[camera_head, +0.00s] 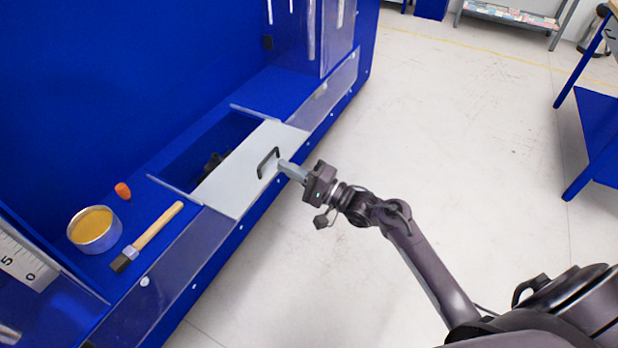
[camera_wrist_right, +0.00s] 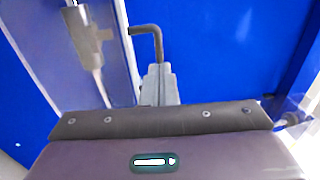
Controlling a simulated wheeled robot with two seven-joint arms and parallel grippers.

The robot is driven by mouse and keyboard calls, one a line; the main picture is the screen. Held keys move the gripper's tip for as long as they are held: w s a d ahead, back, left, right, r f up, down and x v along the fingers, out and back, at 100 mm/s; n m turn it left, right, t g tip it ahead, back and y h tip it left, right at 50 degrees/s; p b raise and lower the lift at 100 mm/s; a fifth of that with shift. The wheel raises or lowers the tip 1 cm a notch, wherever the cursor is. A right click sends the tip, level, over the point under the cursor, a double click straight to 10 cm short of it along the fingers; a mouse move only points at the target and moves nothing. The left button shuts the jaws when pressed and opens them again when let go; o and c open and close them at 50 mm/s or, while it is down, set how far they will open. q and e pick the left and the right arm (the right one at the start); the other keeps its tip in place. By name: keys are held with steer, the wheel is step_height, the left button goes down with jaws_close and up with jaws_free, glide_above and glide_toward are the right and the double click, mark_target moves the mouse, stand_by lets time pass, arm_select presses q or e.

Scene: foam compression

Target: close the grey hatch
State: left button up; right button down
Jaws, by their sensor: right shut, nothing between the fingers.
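The grey hatch (camera_head: 240,180) is a flat plate with a black handle (camera_head: 268,163), set in the blue bench of the machine. It covers the near part of a rectangular opening (camera_head: 205,150); the far part is uncovered. My right gripper (camera_head: 283,165) is shut and empty, with its fingertips right beside the handle. The right wrist view also shows the handle (camera_wrist_right: 148,40) just beyond the shut fingers (camera_wrist_right: 158,85). I cannot tell whether they touch. My left gripper is in neither view.
A tin with yellow contents (camera_head: 95,230), an orange plug (camera_head: 122,191) and a wooden-handled brush (camera_head: 147,236) rest on the blue bench left of the hatch. A dark object (camera_head: 213,161) shows inside the opening.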

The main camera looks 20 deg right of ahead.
mark_target(236, 154)
steer(key=shift+x, duration=1.15)
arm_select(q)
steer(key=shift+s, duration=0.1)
